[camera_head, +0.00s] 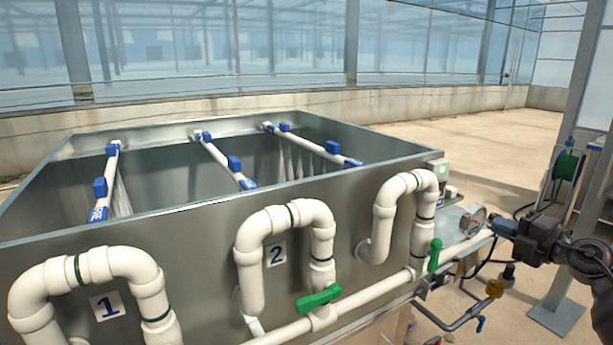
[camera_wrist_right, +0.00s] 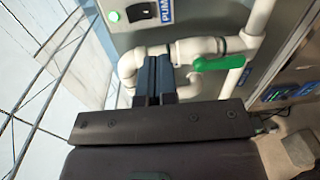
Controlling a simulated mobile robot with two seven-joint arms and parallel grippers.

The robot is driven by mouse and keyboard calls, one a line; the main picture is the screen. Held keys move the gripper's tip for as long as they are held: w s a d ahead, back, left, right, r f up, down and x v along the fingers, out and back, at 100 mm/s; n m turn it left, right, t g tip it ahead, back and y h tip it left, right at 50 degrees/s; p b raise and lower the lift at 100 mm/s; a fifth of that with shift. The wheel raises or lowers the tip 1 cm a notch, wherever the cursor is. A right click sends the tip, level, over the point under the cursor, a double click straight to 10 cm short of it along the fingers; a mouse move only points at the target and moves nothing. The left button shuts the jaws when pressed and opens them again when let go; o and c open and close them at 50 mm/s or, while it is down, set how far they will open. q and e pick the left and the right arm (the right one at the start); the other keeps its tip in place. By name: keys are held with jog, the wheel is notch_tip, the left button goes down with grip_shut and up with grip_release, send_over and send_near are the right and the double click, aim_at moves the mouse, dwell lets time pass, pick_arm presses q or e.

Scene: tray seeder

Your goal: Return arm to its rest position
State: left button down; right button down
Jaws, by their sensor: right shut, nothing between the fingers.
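My right gripper (camera_head: 503,228) comes in from the right edge in the head view, beside the white supply pipe and a round gauge. Its dark blue fingers are shut and empty in the right wrist view (camera_wrist_right: 154,78). There they overlap the white pipework in the picture; I cannot tell whether they touch it. A green valve handle (camera_head: 435,255) stands roughly upright near the tank's right end. A green handle also shows in the right wrist view (camera_wrist_right: 218,63), right of the fingers. My left gripper is not in view.
A large metal tank (camera_head: 200,230) with white looped pipes fills the left and middle. Another green handle (camera_head: 319,298) lies below label 2. The gauge (camera_head: 473,220) and a post with a green reel (camera_head: 567,165) stand close to my right arm. Open floor (camera_head: 480,140) lies behind.

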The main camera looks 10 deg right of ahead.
jog(key=s+a+f+m+h, duration=0.35)
jog(key=f+m, duration=0.25)
jog(key=f, duration=0.2)
jog(key=s+a+f+m+h, duration=0.2)
jog(key=s+a+f+m, duration=0.25)
jog(key=f, duration=0.25)
jog(key=s+a+f+m+h, duration=0.2)
jog(key=s+a+f+m, duration=0.25)
jog(key=f+m, duration=0.3)
jog(key=s+a+f+m+g, duration=0.2)
jog(key=s+a+f, duration=0.2)
jog(key=s, duration=0.5)
jog(key=s+a+f+m+g, duration=0.2)
jog(key=s+a+f, duration=0.3)
jog(key=s+f, duration=0.4)
jog(key=shift+f+g+y, duration=0.25)
jog(key=shift+g+y, duration=0.1)
jog(key=shift+g, duration=0.15)
